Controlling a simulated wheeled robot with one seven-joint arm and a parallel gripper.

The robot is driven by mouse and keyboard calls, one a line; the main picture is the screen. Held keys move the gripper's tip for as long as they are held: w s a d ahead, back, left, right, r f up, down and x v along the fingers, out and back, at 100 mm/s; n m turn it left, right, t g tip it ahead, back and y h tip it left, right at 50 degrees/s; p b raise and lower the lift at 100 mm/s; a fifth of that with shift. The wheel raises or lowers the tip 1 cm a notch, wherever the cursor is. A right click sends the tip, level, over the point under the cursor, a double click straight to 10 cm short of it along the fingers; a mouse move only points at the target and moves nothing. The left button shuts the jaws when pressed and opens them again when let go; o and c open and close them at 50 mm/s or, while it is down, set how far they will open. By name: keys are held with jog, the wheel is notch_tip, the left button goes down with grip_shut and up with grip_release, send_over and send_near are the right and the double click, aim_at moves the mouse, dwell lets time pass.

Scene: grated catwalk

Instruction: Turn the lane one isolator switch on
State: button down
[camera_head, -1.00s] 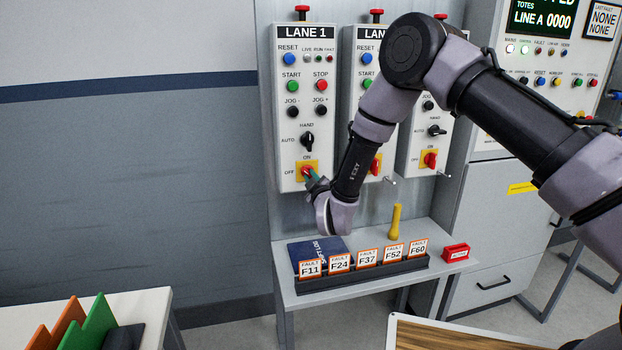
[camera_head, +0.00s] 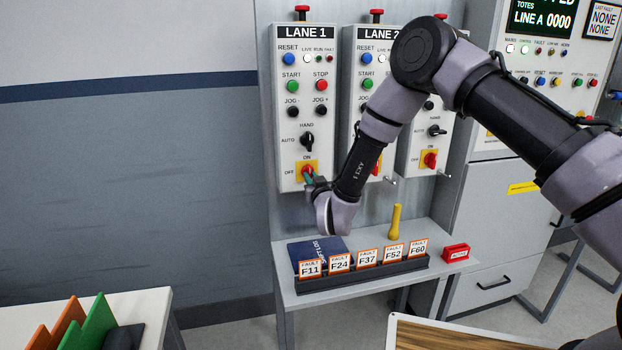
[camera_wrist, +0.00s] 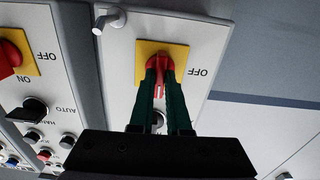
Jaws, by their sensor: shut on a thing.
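The lane one panel (camera_head: 303,130) stands upright at the left of three, headed LANE 1. Its isolator switch is a red knob on a yellow plate (camera_head: 314,163) near the bottom, marked ON above and OFF at left. My gripper (camera_head: 309,176) is at this knob, its green fingers reaching up from below right. In the wrist view, which is upside down, the fingers (camera_wrist: 163,80) are shut on the red knob (camera_wrist: 159,62), one on each side. The plate (camera_wrist: 178,50) shows behind them with OFF at right. The ON mark is hidden there, and the knob's exact angle is unclear.
The lane two panel (camera_head: 350,145) is close on the right, partly behind my arm. Below is a bench (camera_head: 292,284) with a rack of fault cards (camera_head: 365,275), a blue book (camera_head: 318,249) and a yellow-handled object (camera_head: 396,222). Left of the panels is bare wall.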

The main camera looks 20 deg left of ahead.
dwell(0.4)
jog(key=c, duration=0.9)
grip_release()
jog(key=v, duration=1.1)
jog(key=shift+a, duration=0.15)
